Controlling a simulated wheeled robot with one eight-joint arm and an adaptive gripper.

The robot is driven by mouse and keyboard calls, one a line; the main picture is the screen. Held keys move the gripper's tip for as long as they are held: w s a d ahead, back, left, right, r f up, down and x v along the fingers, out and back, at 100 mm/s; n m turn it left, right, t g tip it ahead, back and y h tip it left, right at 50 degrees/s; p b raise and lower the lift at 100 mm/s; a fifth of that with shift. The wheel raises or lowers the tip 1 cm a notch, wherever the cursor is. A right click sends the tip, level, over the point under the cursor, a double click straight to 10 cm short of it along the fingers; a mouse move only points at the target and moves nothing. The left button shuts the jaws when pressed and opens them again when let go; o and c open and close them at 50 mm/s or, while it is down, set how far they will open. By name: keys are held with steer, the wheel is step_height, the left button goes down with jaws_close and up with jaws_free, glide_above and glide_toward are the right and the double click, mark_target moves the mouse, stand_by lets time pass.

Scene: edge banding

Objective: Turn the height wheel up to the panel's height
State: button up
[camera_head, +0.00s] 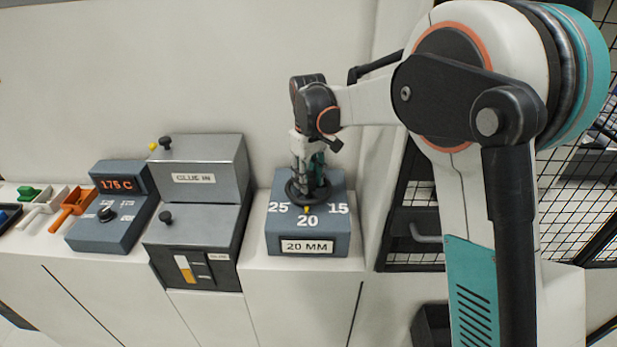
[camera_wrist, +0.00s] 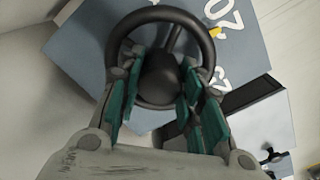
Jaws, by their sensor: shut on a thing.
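The height wheel (camera_head: 293,196) is a black handwheel on top of a blue-grey box (camera_head: 283,230). The box is marked 25, 20 and 15, and its front label (camera_head: 307,247) reads 20 MM. A yellow pointer (camera_head: 307,209) on the wheel stands at the 20. My gripper (camera_head: 308,185) comes down from above onto the wheel. In the wrist view my gripper (camera_wrist: 160,85) is shut on the wheel's hub, and the wheel's rim (camera_wrist: 114,50) circles the fingers. The yellow pointer (camera_wrist: 215,31) shows near the 20 there. No panel can be made out.
A mesh fence (camera_head: 587,190) is at the right.

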mark_target(309, 174)
steer(key=m, duration=0.5)
steer(key=shift+m, duration=0.4)
steer(key=m, duration=0.5)
steer(key=shift+w, duration=0.1)
steer(key=shift+m, duration=0.4)
steer(key=o, duration=1.1)
steer(key=shift+c, duration=0.2)
step_height(309, 174, up, 12)
